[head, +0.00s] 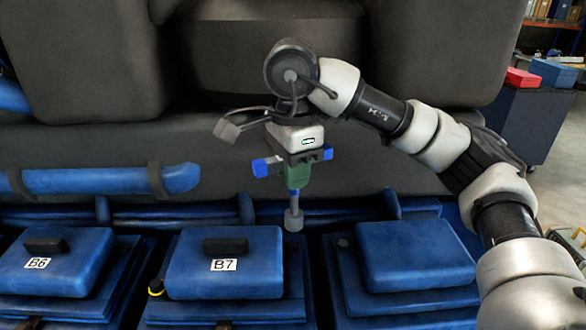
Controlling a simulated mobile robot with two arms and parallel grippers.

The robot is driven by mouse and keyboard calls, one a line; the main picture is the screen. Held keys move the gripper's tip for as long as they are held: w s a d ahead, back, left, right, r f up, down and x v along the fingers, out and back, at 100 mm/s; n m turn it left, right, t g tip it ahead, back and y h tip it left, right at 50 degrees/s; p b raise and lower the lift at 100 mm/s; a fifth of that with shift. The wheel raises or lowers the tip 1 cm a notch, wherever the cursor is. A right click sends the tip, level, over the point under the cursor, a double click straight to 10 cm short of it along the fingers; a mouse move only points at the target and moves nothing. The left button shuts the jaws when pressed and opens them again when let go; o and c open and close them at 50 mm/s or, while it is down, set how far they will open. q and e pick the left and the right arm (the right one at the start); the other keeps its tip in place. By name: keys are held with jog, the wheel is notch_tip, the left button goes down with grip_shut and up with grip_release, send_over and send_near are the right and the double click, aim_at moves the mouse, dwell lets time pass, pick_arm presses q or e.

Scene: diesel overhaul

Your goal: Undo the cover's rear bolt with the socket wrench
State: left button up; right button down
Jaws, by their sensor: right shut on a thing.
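My right gripper (297,162) comes in from the right and is shut on the green body of the socket wrench (298,177). The wrench points down, and its grey socket (293,219) is at the rear right corner of the blue cover labelled B7 (200,274). I cannot tell whether the socket touches anything. No bolt shows clearly at the socket. My left gripper is not in view.
A blue cover labelled B6 (50,268) lies to the left, and an unlabelled blue cover (415,254) to the right. A blue pipe (110,181) and the dark engine body (415,60) stand behind.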

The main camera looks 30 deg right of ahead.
aim_at(293, 213)
jog(key=m, duration=0.4)
jog(key=shift+f, duration=0.3)
notch_tip(293, 213, down, 2)
jog(key=b, duration=0.2)
jog(key=shift+f+m+b, duration=0.2)
jog(key=shift+m+b, duration=0.1)
jog(key=shift+m, duration=0.1)
jog(key=shift+w+f+b, duration=0.1)
jog(key=shift+f+b, duration=0.25)
jog(key=shift+f, duration=0.1)
jog(key=shift+r, duration=0.1)
jog(key=shift+f+b, duration=0.8)
jog(key=shift+f, duration=0.2)
jog(key=shift+r, duration=0.1)
